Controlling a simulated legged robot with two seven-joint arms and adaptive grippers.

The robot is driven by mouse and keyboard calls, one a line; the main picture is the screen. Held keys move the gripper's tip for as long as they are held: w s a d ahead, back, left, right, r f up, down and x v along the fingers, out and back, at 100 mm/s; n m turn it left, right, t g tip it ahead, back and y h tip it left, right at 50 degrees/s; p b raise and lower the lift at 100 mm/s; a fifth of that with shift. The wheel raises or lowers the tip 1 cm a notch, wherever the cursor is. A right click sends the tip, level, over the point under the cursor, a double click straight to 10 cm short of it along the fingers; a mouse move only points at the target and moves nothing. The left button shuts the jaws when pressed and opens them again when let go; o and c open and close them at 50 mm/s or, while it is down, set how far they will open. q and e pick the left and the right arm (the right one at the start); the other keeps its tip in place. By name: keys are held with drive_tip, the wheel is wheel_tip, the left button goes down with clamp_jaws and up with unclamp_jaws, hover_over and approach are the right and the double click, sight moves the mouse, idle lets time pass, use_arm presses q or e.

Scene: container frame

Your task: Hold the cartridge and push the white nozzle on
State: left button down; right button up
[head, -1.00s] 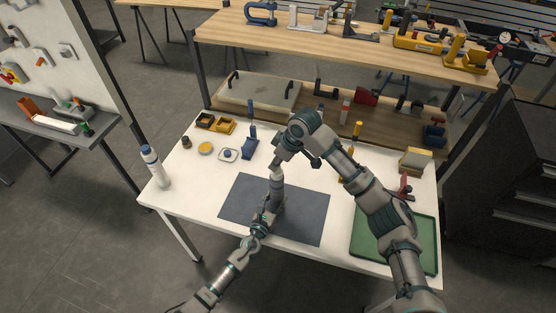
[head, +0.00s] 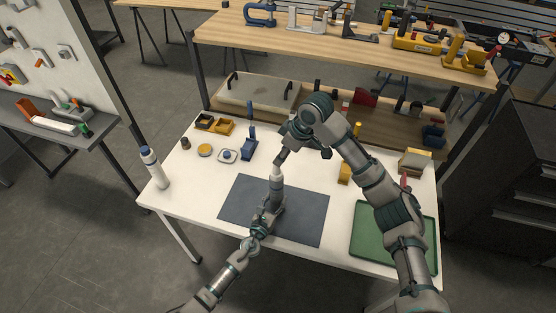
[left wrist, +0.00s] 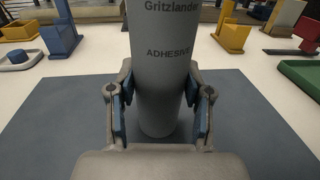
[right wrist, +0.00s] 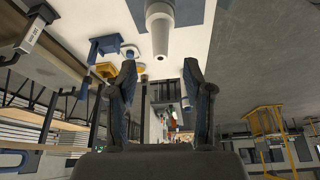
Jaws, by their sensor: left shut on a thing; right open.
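The grey cartridge (left wrist: 162,80), lettered "ADHESIVE", stands upright on the dark mat in the left wrist view. My left gripper (head: 271,206) is shut around its lower part in the head view. The white nozzle (head: 276,173) sits at the cartridge's top, pointing up. It also shows as a tapered cone in the right wrist view (right wrist: 160,30). How firmly it is seated cannot be told. My right gripper (head: 280,158) is just above the nozzle tip. In the right wrist view its fingers (right wrist: 160,72) are apart with nothing between them.
The dark mat (head: 240,203) lies mid-table. A green tray (head: 390,258) is at the right, a white bottle (head: 154,167) at the left corner. A blue stand (head: 249,147), yellow bins (head: 224,127) and small round parts stand behind the mat. The left front table is clear.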

use_arm(q)
drive_tip(key=shift+c, duration=2)
unclamp_jaws()
use_arm(e)
drive_tip(key=v, duration=0.5)
drive_tip(key=shift+d+r, duration=0.15)
drive_tip(key=shift+r, duration=0.15)
